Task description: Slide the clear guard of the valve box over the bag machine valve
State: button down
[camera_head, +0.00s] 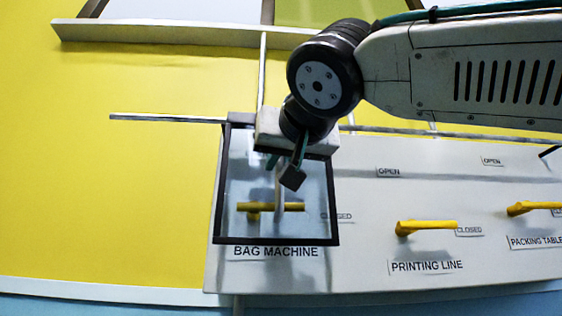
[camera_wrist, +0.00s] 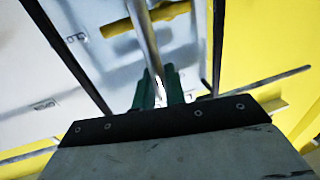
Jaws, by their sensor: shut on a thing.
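The clear guard (camera_head: 240,172), a see-through pane in a black frame, lies in front of the bag machine valve in the head view. Its frame also shows in the wrist view (camera_wrist: 218,45). The valve's yellow handle (camera_head: 286,207) is seen through the pane, lying level and pointing towards a CLOSED label; it also shows in the wrist view (camera_wrist: 122,25). My gripper (camera_head: 291,170) is shut on the guard's grey upright bar handle (camera_head: 279,198). In the wrist view the bar (camera_wrist: 143,35) runs between the fingertips (camera_wrist: 160,92). The exact grip contact is partly hidden.
A metal rail (camera_head: 165,118) runs level at the guard's top and sticks out left beyond the white valve panel (camera_head: 365,205). The yellow printing line valve (camera_head: 425,227) and packing table valve (camera_head: 530,208) stand uncovered to the right. Yellow wall lies left.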

jog(key=c, duration=1.5)
grip_release()
jog(key=shift+c, duration=0.2)
jog(key=v, duration=0.7)
jog(key=shift+s, duration=0.4)
jog(key=shift+d, duration=0.1)
